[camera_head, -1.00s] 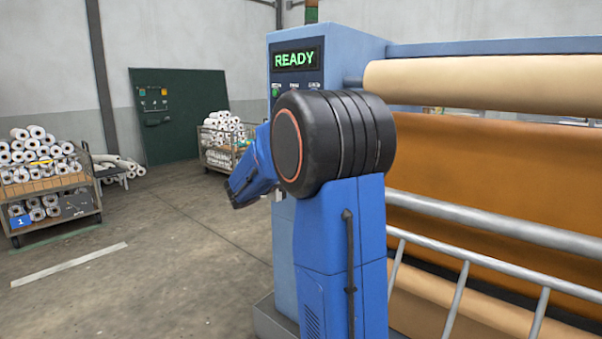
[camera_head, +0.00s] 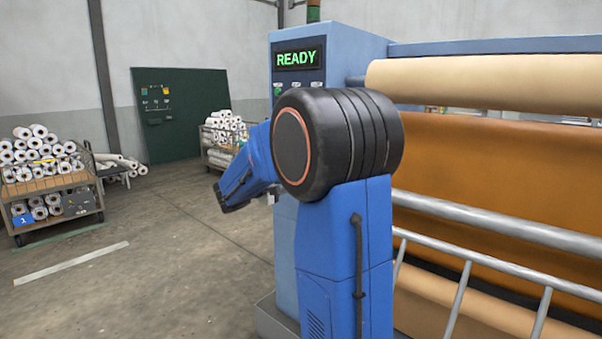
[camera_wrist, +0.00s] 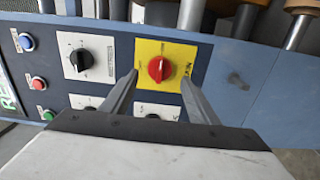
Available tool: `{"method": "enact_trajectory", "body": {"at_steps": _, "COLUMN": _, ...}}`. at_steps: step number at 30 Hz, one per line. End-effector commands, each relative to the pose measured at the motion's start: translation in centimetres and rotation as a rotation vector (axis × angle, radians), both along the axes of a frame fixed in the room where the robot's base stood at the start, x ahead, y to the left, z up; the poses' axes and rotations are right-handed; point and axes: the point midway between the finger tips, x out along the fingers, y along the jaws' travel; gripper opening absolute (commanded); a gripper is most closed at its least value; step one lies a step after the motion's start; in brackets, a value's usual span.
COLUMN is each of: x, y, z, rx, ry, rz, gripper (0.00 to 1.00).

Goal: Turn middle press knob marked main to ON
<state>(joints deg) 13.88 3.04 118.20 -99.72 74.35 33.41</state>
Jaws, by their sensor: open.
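In the wrist view, a red knob (camera_wrist: 159,69) sits on a yellow square plate (camera_wrist: 148,48) on the blue press panel. The plate's small lettering is too blurred to read surely. My gripper (camera_wrist: 160,77) is open, with one fingertip on each side of the red knob and a gap to it on both sides. Whether the fingertips touch the plate cannot be told. In the head view my arm covers most of the press cabinet (camera_head: 350,46), and the knobs are hidden there.
A black knob (camera_wrist: 80,60) on a white plate lies left of the yellow one. Blue (camera_wrist: 27,42), red (camera_wrist: 39,83) and green (camera_wrist: 48,114) buttons line the panel's left. My gripper body partly hides lower knobs. The display (camera_head: 297,59) reads READY. A guard rail (camera_head: 500,266) stands right.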

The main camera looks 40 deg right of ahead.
Motion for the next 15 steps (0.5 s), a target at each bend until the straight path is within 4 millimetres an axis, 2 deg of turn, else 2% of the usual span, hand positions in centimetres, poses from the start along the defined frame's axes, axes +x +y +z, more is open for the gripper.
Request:
{"method": "enact_trajectory", "body": {"at_steps": 3, "x": -0.1, "y": 2.3, "z": 0.1, "rx": -0.001, "ry": -0.001, "rz": 0.004, "gripper": 0.55}}
{"method": "enact_trajectory", "body": {"at_steps": 15, "x": -0.6, "y": 9.0, "z": 0.0, "rx": 0.001, "ry": -0.001, "rz": 0.004, "gripper": 0.55}}
